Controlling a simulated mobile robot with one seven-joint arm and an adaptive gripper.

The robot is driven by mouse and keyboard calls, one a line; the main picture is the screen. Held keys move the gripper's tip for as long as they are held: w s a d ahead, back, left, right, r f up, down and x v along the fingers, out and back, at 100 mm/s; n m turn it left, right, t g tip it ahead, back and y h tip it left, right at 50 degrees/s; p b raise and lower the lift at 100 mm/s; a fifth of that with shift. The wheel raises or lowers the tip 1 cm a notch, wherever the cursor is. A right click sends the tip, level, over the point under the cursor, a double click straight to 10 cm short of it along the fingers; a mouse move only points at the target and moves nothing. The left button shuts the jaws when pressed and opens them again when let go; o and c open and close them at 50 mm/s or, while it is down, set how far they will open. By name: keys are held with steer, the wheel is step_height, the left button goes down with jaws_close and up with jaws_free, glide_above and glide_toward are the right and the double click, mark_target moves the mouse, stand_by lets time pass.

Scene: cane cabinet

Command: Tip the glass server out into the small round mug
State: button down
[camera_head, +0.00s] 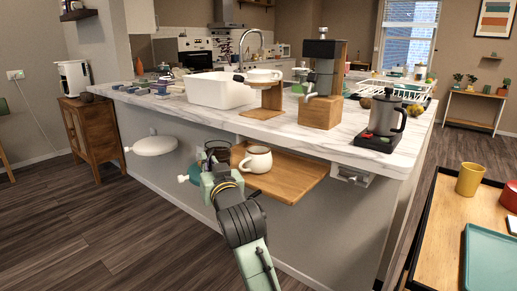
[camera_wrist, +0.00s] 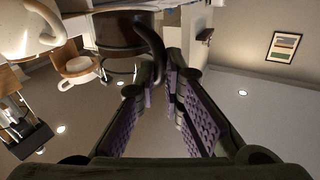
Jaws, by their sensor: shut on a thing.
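The glass server (camera_head: 217,149) is a dark, see-through vessel just left of the mug in the head view. It looks roughly upright, and its lower part is hidden behind my gripper. My gripper (camera_head: 213,172) is shut on its black handle (camera_wrist: 151,48), which shows between the purple finger pads in the wrist view. The server's dark body (camera_wrist: 117,31) is beyond the fingertips there. The small round mug (camera_head: 257,160) is cream, upright on a wooden pull-out board, close to the right of the server and apart from it. Part of it shows in the wrist view (camera_wrist: 24,35).
The wooden board (camera_head: 292,178) has bare space right of the mug. The marble counter edge (camera_head: 330,156) overhangs behind it. A white round disc (camera_head: 155,146) juts from the cabinet at left. A metal press (camera_head: 386,120) and wooden coffee stand (camera_head: 321,108) stand above.

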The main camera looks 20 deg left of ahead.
mark_target(225, 149)
steer(key=shift+w+d+r+m+p, duration=0.55)
steer(key=shift+d+r+m, duration=0.2)
steer(key=shift+m, duration=0.35)
steer(key=shift+w+d+r+m+p, duration=0.4)
steer(key=shift+w+d+r+m, duration=0.25)
steer(key=shift+m, duration=0.45)
steer(key=shift+d+r+m, duration=0.15)
steer(key=shift+r+m, duration=0.15)
steer(key=r, duration=0.1)
steer(key=w+d+r+m+p, duration=0.1)
steer(key=r+m+p, duration=0.1)
steer(key=shift+w+d+t, duration=0.15)
steer(key=shift+d+t, duration=0.15)
steer(key=shift+w+d+r+m+p, duration=0.3)
steer(key=shift+r+m+p, duration=0.15)
steer(key=shift+m, duration=0.25)
steer(key=shift+w+d+f+m, duration=0.1)
steer(key=shift+d+f+m, duration=0.05)
steer(key=shift+m, duration=0.35)
steer(key=shift+w+d+f+m, duration=0.1)
steer(key=shift+f+m, duration=0.05)
steer(key=shift+m, duration=0.35)
steer(key=shift+w+d+r+m+t+p, duration=0.15)
steer(key=shift+w+d+r+m, duration=0.2)
steer(key=shift+m, duration=0.5)
steer(key=shift+w+d+r+m+t+p, duration=0.15)
steer(key=shift+d+r+m, duration=0.25)
steer(key=shift+m, duration=0.45)
stand_by(1.2)
